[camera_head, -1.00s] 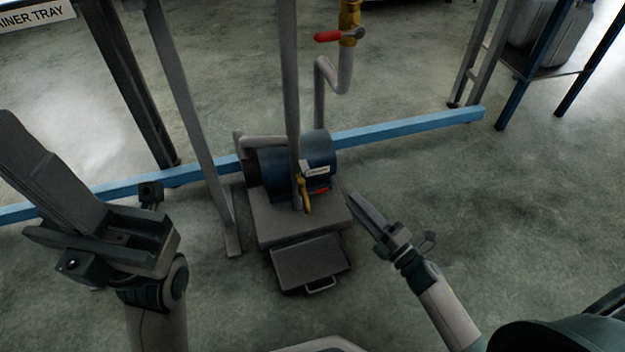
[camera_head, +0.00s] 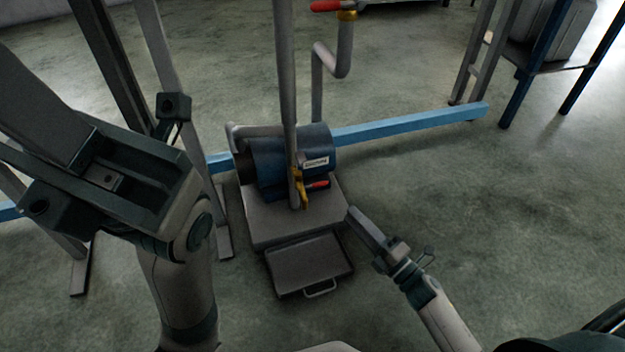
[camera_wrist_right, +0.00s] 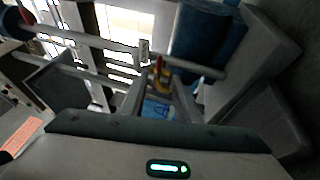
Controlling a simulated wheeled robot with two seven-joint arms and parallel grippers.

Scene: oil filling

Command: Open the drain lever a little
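The drain lever (camera_head: 317,184) is a small red handle on a yellow valve (camera_head: 299,188), low on the grey vertical pipe in front of the blue motor-like drum. My right gripper (camera_head: 353,212) is to the right of the lever, apart from it, pointing up and left. In the right wrist view its two fingers (camera_wrist_right: 160,95) are spread with nothing held, and the yellow valve (camera_wrist_right: 160,72) with a bit of red shows beyond the gap. My left gripper (camera_head: 105,180) is large at the left; its fingers cannot be made out clearly.
The blue drum (camera_head: 268,160) sits on a grey block (camera_head: 262,228), with a dark tray (camera_head: 305,268) in front. Another red lever (camera_head: 326,6) is higher on a bent pipe. A blue floor beam (camera_head: 420,122) runs behind.

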